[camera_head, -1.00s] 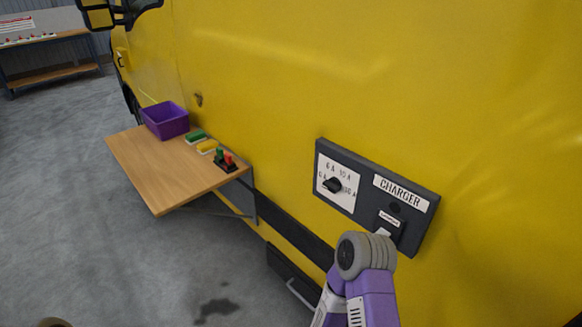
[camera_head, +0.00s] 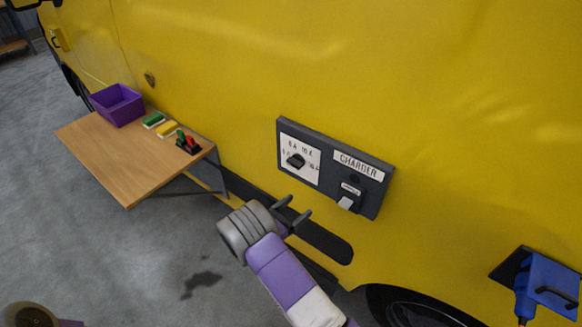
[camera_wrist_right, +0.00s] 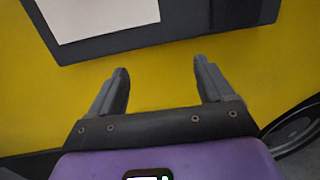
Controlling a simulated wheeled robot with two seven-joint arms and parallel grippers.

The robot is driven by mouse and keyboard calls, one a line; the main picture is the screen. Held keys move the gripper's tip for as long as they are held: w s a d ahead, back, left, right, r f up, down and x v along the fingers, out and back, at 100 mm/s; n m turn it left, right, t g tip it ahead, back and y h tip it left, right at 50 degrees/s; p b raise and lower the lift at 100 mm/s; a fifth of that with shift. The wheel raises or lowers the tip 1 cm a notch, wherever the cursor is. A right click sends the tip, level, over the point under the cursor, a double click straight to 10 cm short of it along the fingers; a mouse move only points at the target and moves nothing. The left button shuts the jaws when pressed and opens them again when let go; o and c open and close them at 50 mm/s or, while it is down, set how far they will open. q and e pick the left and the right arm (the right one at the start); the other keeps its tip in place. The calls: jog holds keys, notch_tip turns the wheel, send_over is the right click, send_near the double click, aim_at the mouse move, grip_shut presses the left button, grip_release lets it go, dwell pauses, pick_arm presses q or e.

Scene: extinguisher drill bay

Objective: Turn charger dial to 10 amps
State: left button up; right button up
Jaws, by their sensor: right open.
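The charger panel (camera_head: 371,207) is a dark grey box on the yellow vehicle side, with a CHARGER label. Its white dial plate (camera_head: 313,172) carries amp markings around a black dial knob (camera_head: 296,160). Which mark the knob points at is too small to tell. My right gripper (camera_head: 295,206) is open and empty, below the dial and apart from the panel. In the right wrist view my open right gripper (camera_wrist_right: 161,66) faces the yellow side below the panel's edge (camera_wrist_right: 187,36) and white plate (camera_wrist_right: 97,14); the knob is out of view there. My left gripper is not in view.
A switch-like part with a white tab (camera_head: 346,203) sits right of the dial. A wooden shelf (camera_head: 130,178) at left holds a purple bin (camera_head: 118,105), green and yellow blocks and a small red-green item. A blue holder (camera_head: 550,283) is at lower right.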

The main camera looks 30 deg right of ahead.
aim_at(295, 163)
jog(key=w+a+r+n+t+h, duration=0.1)
jog(key=w+a+r+t+h, duration=0.3)
jog(key=r, duration=0.4)
jog(key=w+d+r+y, duration=0.1)
jog(key=w+d+r, duration=0.2)
jog(key=d, duration=0.3)
jog(key=shift+d+n+p, duration=0.3)
jog(key=shift+d+p, duration=0.05)
jog(key=shift+p, duration=0.05)
jog(key=shift+w+r, duration=0.1)
